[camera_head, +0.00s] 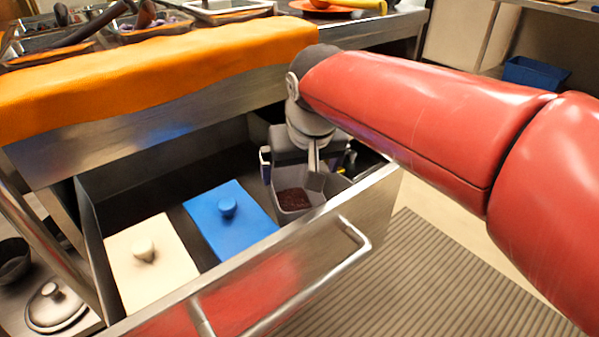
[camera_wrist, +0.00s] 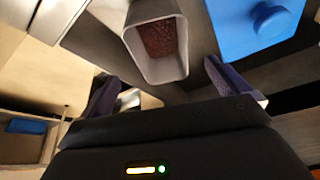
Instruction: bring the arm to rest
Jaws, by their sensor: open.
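My gripper (camera_wrist: 165,92) is open, with its two dark fingers apart and nothing between them in the wrist view. In the head view my gripper (camera_head: 305,165) hangs at the end of my red arm, over the right part of an open drawer. A grey container (camera_head: 293,201) with dark red-brown beans stands in the drawer just below the gripper. The container (camera_wrist: 183,66) lies beyond the fingertips in the wrist view. I cannot tell from the head view whether a finger touches its rim.
The metal drawer (camera_head: 370,200) is pulled out. It also holds a white-lidded container (camera_head: 170,275) and a blue-lidded container (camera_head: 240,235). An orange-covered counter edge (camera_head: 160,75) runs above the drawer. A round metal lid (camera_head: 55,308) lies at lower left. The striped floor mat (camera_head: 430,285) is clear.

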